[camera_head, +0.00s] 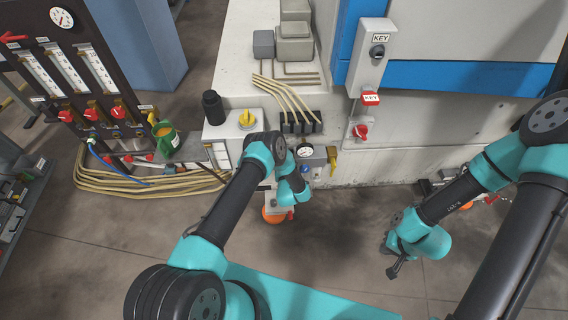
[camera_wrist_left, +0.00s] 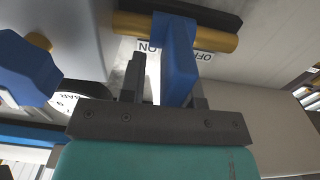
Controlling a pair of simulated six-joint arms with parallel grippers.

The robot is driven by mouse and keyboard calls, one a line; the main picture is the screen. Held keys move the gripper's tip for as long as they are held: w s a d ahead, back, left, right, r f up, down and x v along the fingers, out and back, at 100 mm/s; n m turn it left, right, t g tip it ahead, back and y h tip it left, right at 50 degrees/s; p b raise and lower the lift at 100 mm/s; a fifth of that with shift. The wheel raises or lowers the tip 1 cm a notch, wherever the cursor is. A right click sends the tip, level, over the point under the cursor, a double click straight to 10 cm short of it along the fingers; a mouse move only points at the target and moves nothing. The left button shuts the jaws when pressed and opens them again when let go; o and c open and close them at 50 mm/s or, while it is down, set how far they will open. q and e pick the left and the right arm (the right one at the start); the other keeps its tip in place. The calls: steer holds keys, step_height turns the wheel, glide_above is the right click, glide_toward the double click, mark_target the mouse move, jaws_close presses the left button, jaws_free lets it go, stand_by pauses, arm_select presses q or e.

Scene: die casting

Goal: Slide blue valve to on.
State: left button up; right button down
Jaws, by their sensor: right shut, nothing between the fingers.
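The blue valve lever (camera_wrist_left: 178,62) shows large in the left wrist view, in front of a brass-coloured pipe (camera_wrist_left: 222,39). Upside-down ON and OFF labels lie behind it, ON to its left and OFF to its right. My left gripper (camera_wrist_left: 165,88) is open, with the lever between its fingers. A gap shows between the lever and the left finger; contact on the right side is hard to tell. In the head view my left arm mostly hides this spot. My right gripper (camera_head: 393,268) is shut and empty, above the floor at the right.
A blue knob (camera_wrist_left: 27,68) and a gauge (camera_wrist_left: 66,101) sit left of the lever in the left wrist view. In the head view a yellow knob (camera_head: 247,118), a gauge (camera_head: 304,151) and hoses (camera_head: 287,92) are near my left arm. The floor (camera_head: 345,235) between my arms is clear.

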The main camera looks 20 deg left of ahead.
arm_select(q)
steer(key=shift+o, duration=0.8)
steer(key=shift+s, duration=0.15)
steer(key=v, duration=1.7)
steer(key=shift+d, duration=0.1)
